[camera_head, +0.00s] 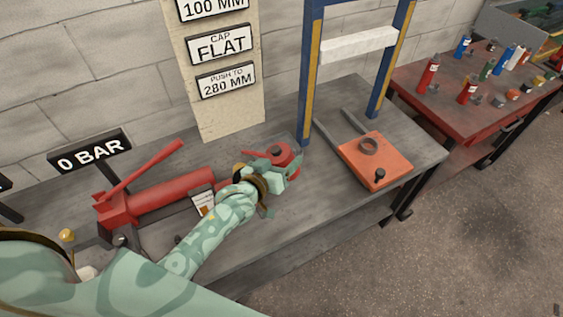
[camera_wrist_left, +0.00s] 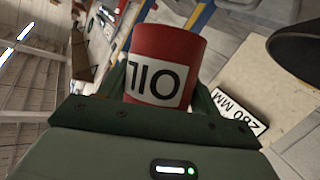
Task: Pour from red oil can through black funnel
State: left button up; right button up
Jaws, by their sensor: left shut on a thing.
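The red oil can (camera_head: 284,153) is at my left gripper (camera_head: 279,172), over the middle of the bench. In the left wrist view the red can (camera_wrist_left: 182,48) stands between the two dark green fingers (camera_wrist_left: 165,85), with a white label that reads OIL upside down. My left gripper is shut on it. A dark rounded thing (camera_wrist_left: 301,38) fills the upper right of the left wrist view; I cannot tell whether it is the black funnel. I cannot make out the funnel for sure in the head view. My right gripper is not in view.
A red hand pump (camera_head: 165,195) with a raised handle lies on the grey bench (camera_head: 300,215), left of my gripper. A blue press frame (camera_head: 310,75) stands behind an orange block (camera_head: 375,160). A red table (camera_head: 450,105) with several bottles is at the right.

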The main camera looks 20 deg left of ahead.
pick_arm(q)
jog(key=shift+w+d+f+n+t+h+b, duration=0.2)
jog(key=shift+n+b, duration=0.25)
jog(key=shift+b, duration=0.55)
jog(key=shift+s+d+f+n+t+h+b, duration=0.15)
jog(key=shift+n+t+b, duration=0.25)
jog(key=shift+b, duration=0.65)
jog(key=shift+w+d+f+n+t+h+b, duration=0.15)
jog(key=shift+n+b, duration=0.3)
jog(key=shift+b, duration=0.55)
jog(key=shift+a+n+t+b, duration=0.15)
jog(key=shift+n+t+b, duration=0.2)
jog(key=shift+n+b, duration=0.05)
jog(key=shift+r, duration=0.1)
jog(key=shift+s+r+n, duration=0.1)
jog(key=shift+n, duration=0.2)
jog(key=shift+s+r+t, duration=0.1)
jog(key=shift+r+t, duration=0.2)
jog(key=shift+t, duration=0.1)
jog(key=shift+n, duration=0.3)
jog(key=shift+a+r, duration=0.1)
